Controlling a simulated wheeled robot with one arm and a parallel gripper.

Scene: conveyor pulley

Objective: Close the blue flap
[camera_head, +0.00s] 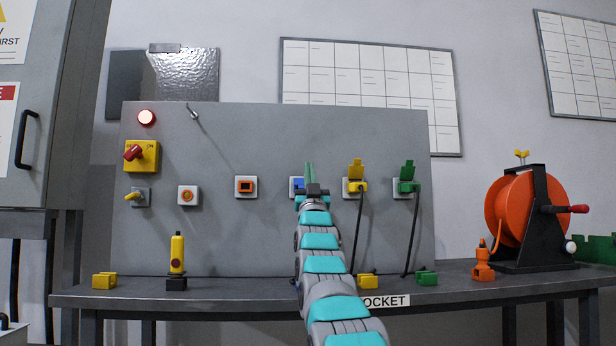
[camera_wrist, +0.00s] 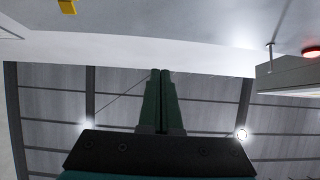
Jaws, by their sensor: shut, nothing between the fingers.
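A blue part (camera_head: 297,184), which looks like the blue flap or its socket face, shows on a light socket plate on the grey panel, left of my gripper. My gripper and arm hide the right side of this socket, so I cannot tell how far the flap is open. My gripper (camera_head: 310,165) stands in front of the socket with its green fingers pointing up. The wrist view shows the two fingers (camera_wrist: 161,72) together and empty. I cannot tell whether they touch the flap, which is not recognisable in that view.
A yellow socket flap (camera_head: 356,169) and a green socket flap (camera_head: 407,170) stand raised to the right, with plugs and black cables below. An orange-framed socket (camera_head: 245,187) is to the left. An orange cable reel (camera_head: 513,209) stands on the bench (camera_head: 230,293).

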